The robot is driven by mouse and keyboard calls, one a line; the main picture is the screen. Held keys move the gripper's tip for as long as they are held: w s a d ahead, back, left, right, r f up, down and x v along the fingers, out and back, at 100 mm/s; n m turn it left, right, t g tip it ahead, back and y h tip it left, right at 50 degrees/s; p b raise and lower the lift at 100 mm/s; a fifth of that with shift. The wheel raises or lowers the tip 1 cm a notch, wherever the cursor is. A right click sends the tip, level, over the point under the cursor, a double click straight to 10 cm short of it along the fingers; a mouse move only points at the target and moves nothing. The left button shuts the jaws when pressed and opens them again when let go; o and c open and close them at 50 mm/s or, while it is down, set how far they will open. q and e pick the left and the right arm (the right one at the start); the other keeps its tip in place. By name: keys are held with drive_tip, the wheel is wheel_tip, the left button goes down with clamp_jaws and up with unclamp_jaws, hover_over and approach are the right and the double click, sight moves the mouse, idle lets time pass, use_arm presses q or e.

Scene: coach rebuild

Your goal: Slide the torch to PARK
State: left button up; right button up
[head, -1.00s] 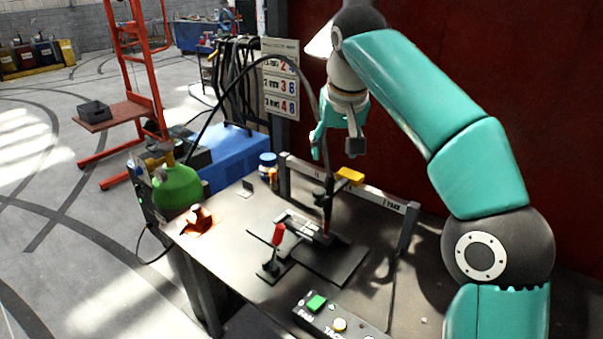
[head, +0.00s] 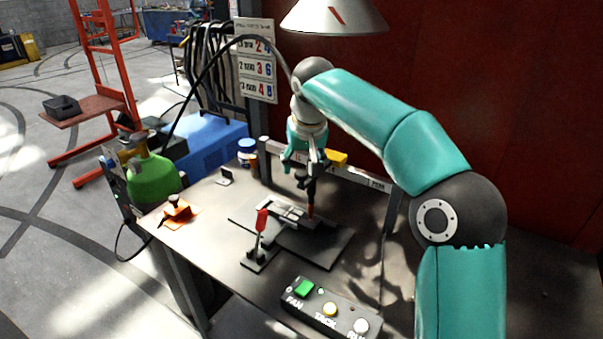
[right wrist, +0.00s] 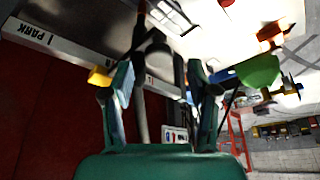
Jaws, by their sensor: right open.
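The torch (head: 311,190) is dark with a copper-coloured tip and points down over the fixture plate, in front of a grey rail (head: 360,181). The rail's right end bears the word PARK; a yellow block (head: 336,158) sits on the rail, right of the torch. My right gripper (head: 304,168) is open around the torch's upper part, with fingers at either side. In the right wrist view the dark torch body (right wrist: 148,42) and its hose show between the open fingers (right wrist: 165,88); contact cannot be told. My left gripper is not in view.
A red-handled clamp (head: 261,222) stands on the bench (head: 225,250), near a button box (head: 330,310). An orange piece (head: 178,212) lies at the left. A blue-and-white jar (head: 247,152) stands behind. A lamp shade (head: 335,14) hangs above my arm.

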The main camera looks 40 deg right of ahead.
sight(302, 173)
drive_tip(key=shift+x, duration=1.6)
clamp_jaws()
